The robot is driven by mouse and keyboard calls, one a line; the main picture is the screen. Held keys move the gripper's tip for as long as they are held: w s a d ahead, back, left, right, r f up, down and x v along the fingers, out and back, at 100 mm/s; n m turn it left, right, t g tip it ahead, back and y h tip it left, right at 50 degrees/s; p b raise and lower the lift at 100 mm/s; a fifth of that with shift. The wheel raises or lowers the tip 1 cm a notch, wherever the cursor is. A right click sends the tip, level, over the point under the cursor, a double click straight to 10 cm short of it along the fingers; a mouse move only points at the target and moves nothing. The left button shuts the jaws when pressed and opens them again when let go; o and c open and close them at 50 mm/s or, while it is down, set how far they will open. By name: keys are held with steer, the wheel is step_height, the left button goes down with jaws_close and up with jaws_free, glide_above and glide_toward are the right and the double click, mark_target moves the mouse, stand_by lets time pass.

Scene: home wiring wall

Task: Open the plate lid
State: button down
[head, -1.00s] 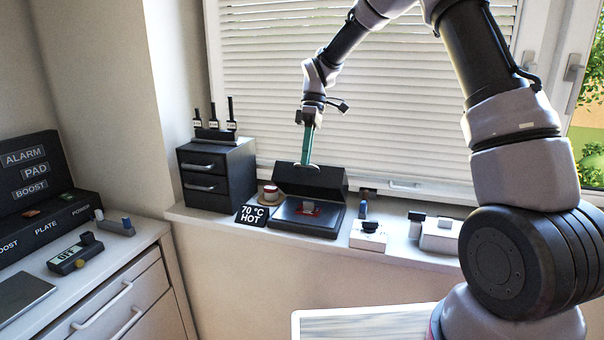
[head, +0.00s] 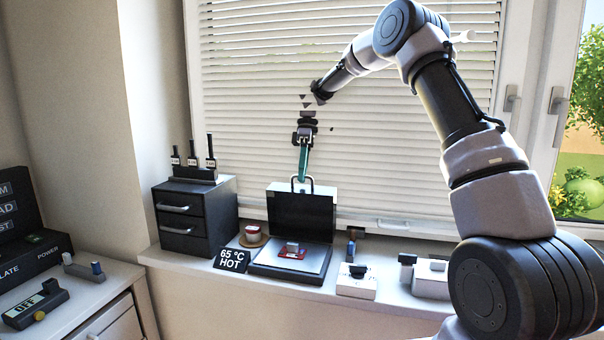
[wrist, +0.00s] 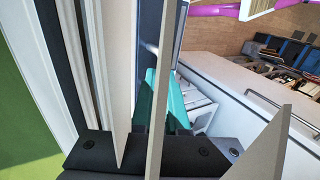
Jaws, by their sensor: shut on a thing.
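The hot plate (head: 262,270) sits on the window sill, with its black lid (head: 301,215) standing up about vertical at the back. A light curved handle (head: 307,179) is at the lid's top edge. My gripper (head: 302,180) with its green fingers reaches down to this handle and is shut on it. A small red-based piece with a grey block (head: 292,250) lies on the open plate.
A sign reading 65 °C HOT (head: 231,260) stands left of the plate. A black drawer unit (head: 196,217) with several small bottles is further left. White switch boxes (head: 356,283) stand to the right. The window blind (head: 400,140) is close behind.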

steer(key=shift+w+d+f, duration=0.1)
steer(key=shift+w+d, duration=0.35)
steer(key=shift+w, duration=0.15)
steer(key=c, duration=0.9)
jaws_free()
steer(key=shift+w, duration=0.15)
steer(key=shift+s+a, duration=0.2)
steer(key=shift+s, duration=0.05)
steer(key=v, duration=1)
steer(key=shift+w+r, duration=0.15)
steer(key=shift+r, duration=0.25)
